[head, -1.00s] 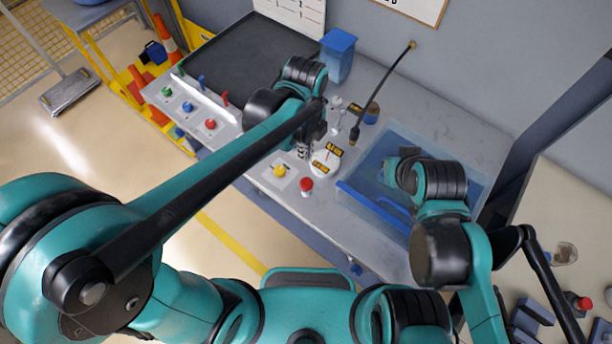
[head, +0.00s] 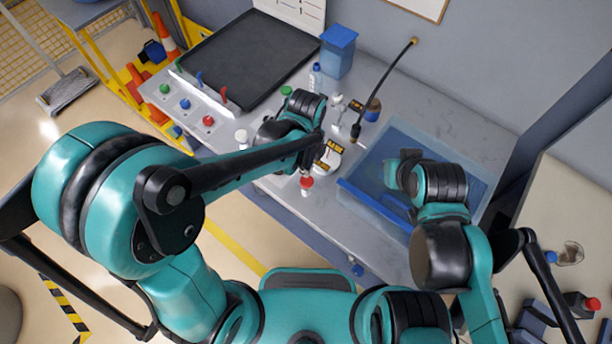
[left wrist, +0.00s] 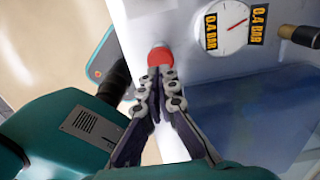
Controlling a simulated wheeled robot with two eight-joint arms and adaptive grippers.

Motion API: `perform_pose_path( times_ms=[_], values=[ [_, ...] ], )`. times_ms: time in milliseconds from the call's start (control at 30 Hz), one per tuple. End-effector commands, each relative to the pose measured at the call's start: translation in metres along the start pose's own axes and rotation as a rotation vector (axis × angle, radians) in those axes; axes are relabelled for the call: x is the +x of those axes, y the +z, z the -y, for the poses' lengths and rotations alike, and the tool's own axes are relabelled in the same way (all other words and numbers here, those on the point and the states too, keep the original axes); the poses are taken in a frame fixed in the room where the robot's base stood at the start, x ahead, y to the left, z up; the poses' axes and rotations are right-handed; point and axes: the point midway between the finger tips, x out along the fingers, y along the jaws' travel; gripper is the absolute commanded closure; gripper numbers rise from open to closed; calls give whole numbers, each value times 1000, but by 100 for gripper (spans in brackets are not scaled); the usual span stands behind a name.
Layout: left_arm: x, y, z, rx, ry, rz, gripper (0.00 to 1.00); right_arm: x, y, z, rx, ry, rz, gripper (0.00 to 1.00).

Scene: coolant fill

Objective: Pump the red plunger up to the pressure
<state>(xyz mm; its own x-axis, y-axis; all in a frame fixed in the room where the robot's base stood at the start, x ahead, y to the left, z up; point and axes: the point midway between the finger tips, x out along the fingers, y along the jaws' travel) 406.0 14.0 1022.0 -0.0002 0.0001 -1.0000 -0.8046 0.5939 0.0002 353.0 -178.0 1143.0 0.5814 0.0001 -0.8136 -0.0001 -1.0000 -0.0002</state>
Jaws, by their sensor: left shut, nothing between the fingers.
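The red plunger (head: 307,183) stands at the front edge of the grey bench, on a pale base. It also shows in the left wrist view (left wrist: 160,57), its lower side hidden by the fingertips. My left gripper (head: 306,168) is right at the plunger, shut and empty. In the left wrist view its fingertips (left wrist: 160,75) overlap the red cap; I cannot tell if they touch it. The round white gauge (head: 328,160) stands just behind the plunger. It shows more clearly in the left wrist view (left wrist: 231,27), with a red needle and yellow labels seeming to read 0.4 BAR. My right gripper's fingers are hidden.
A blue translucent tray (head: 352,200) lies right of the plunger, under my right arm. A black hose (head: 378,95), small bottles and a blue bin (head: 338,52) stand behind. A dark tray (head: 250,55) and coloured knobs (head: 184,103) are on the left.

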Motion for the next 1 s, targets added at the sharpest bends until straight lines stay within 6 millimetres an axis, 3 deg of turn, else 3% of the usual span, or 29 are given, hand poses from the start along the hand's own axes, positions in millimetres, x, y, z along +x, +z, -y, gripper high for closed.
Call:
perform_pose_path(
  times_ms=[200, 733, 1000],
  values=[
    [31, 0, 0, 0, 0, 0, 100, 8, 6, 0, 0, 0, 0, 100],
    [40, 0, 0, 0, 0, 0, 100, 10, 7, 0, 0, 0, 0, 100],
    [68, 0, 0, 0, 0, 0, 100, 31, 22, 0, 0, 0, 0, 100]
  ],
)
